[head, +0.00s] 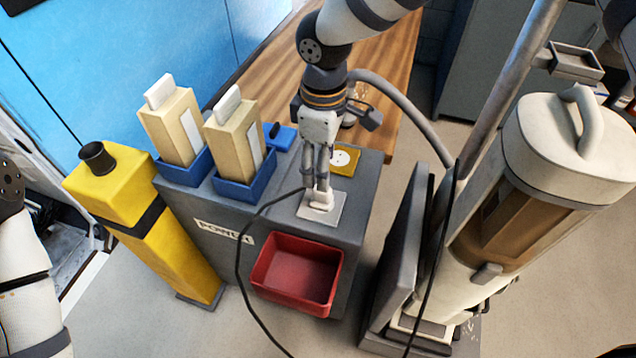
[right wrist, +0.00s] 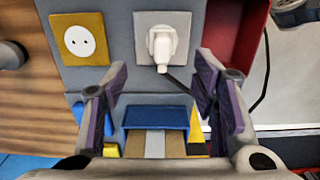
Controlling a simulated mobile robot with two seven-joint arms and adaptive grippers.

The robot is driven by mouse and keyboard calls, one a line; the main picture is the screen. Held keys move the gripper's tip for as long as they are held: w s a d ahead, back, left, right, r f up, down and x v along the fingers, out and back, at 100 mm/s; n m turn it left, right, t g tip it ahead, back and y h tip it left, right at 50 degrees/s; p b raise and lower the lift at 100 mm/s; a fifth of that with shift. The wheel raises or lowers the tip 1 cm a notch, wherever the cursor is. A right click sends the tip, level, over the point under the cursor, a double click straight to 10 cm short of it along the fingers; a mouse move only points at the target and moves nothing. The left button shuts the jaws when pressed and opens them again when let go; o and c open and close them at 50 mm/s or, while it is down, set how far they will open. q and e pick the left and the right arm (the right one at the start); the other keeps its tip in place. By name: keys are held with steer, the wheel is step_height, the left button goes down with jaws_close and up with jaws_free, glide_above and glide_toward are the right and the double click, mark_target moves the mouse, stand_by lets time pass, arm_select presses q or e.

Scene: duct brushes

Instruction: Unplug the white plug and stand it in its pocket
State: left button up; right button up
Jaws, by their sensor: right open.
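The white plug (head: 320,201) sits in a white socket plate (head: 331,212) on top of the grey POWER box (head: 205,196). A black cable (head: 243,235) runs from it. In the right wrist view, the plug (right wrist: 162,45) is ahead of the jaws, on its plate (right wrist: 182,22). My right gripper (head: 318,185) points down over the plug, its jaws open and apart in the right wrist view (right wrist: 162,72). I cannot tell whether the fingers touch the plug. A red open pocket (head: 297,275) hangs on the box's front and looks empty. My left gripper is not in view.
A yellow socket plate (head: 345,160) is behind the plug. Two blue holders (head: 243,190) with cream packs (head: 235,140) stand left. A yellow canister (head: 110,190) is farther left. A cream vacuum (head: 510,205) and a grey panel (head: 402,255) stand right.

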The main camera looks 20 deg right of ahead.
mark_target(322, 193)
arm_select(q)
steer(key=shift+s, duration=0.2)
arm_select(e)
steer(key=shift+s, duration=0.2)
step_height(322, 193, down, 7)
steer(key=shift+f+b, duration=0.15)
steer(key=shift+b, duration=1.05)
steer(key=shift+f, duration=0.85)
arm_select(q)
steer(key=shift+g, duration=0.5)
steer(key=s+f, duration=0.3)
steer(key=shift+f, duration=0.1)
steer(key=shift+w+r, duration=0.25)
arm_select(e)
jaws_close()
steer(key=shift+r, duration=0.15)
